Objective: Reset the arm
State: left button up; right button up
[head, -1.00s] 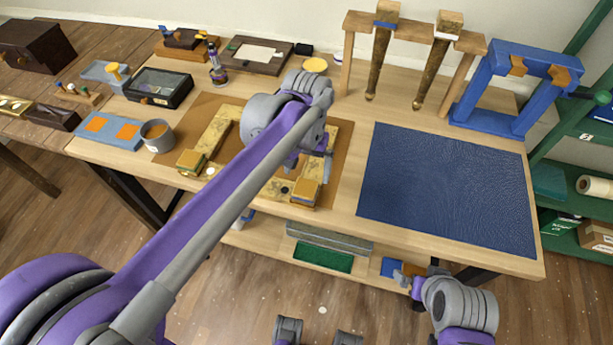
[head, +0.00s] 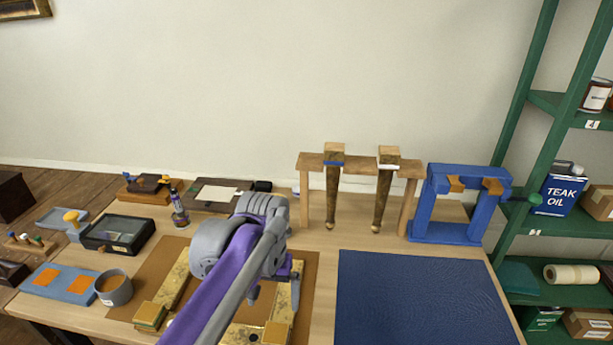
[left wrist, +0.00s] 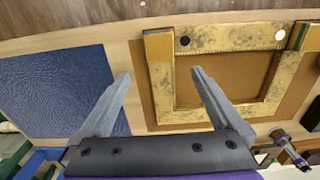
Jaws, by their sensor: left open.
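My left arm reaches in from the bottom of the head view, and its wrist is over the gilt frame (head: 172,300) on a brown board (head: 180,255). My left gripper (left wrist: 160,73) is open in the left wrist view, its two fingers wide apart with nothing between them. It hangs above the bench near one corner of the frame; whether it touches is hard to tell. In the head view the arm hides most of the gripper and part of the frame. My right gripper is not in view.
A blue mat (head: 410,300) lies right of the frame. Two gilt legs (head: 332,195) hang in a wooden rack (head: 304,195) behind it, with a blue stand (head: 455,232) beside. A grey pot (head: 114,290) and a glass-topped box (head: 118,235) stand left. Green shelves (head: 530,150) rise at right.

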pick_arm(q)
jog(key=s+a+f+t+p, duration=0.2)
jog(key=s+a+f, duration=0.1)
jog(key=s, duration=0.4)
jog(key=s+a+f+t+p, duration=0.2)
jog(key=s+a+f+t, duration=0.1)
jog(key=s, duration=0.5)
jog(key=shift+a+f, duration=0.35)
jog(key=shift+f, duration=0.4)
dwell(0.3)
